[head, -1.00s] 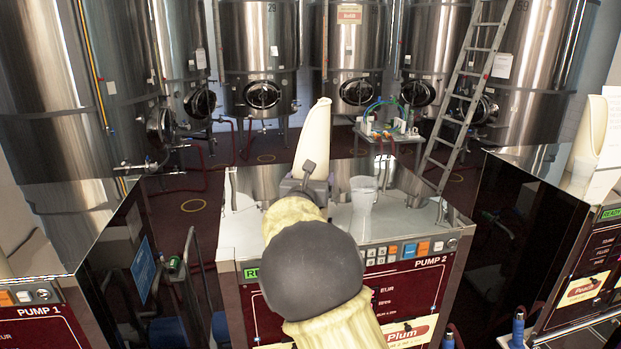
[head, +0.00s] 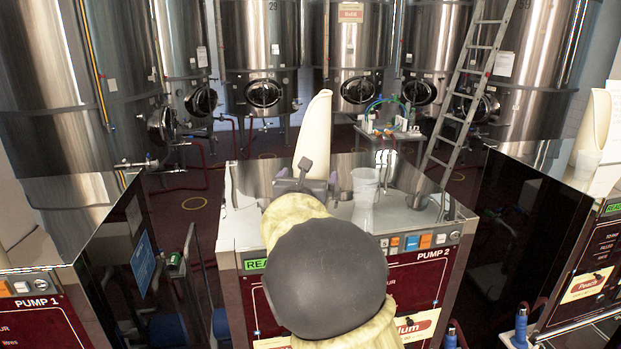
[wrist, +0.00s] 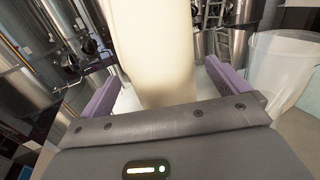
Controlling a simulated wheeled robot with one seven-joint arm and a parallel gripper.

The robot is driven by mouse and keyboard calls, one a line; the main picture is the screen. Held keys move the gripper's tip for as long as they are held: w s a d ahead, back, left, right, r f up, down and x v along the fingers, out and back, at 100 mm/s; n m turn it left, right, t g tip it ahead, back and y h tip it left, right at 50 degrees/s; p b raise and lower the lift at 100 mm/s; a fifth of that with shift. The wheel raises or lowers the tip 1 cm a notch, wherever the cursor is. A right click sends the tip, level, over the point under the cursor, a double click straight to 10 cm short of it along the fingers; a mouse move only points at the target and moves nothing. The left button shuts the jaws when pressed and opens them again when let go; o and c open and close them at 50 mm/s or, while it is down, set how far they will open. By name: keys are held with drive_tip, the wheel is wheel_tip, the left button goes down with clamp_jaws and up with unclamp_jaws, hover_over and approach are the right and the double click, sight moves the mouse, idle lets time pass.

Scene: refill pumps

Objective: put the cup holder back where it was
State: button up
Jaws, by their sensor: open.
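The cup holder (head: 315,135) is a tall cream sleeve, standing slightly tilted on the steel top of pump 2 (head: 415,212). My gripper (head: 305,178) is just in front of it, low down, with the jaws open. In the wrist view the cream holder (wrist: 158,50) rises between the two purple fingers, and gaps show on both sides. My gripper's palm (wrist: 165,130) hides the holder's base, so I cannot tell exactly how it rests.
A clear plastic cup (head: 365,187) stands close to the right of my gripper and shows near the right finger in the wrist view (wrist: 284,75). Pump 1 (head: 35,302) is at left. Another pump (head: 590,285) at right carries a similar cream holder (head: 594,120).

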drive_tip(key=s, duration=0.2)
drive_tip(key=s+a+b, duration=0.1)
drive_tip(key=s, duration=0.2)
drive_tip(key=s+b, duration=0.1)
drive_tip(key=s, duration=0.1)
drive_tip(key=shift+s+a, duration=0.2)
drive_tip(key=shift+s, duration=0.1)
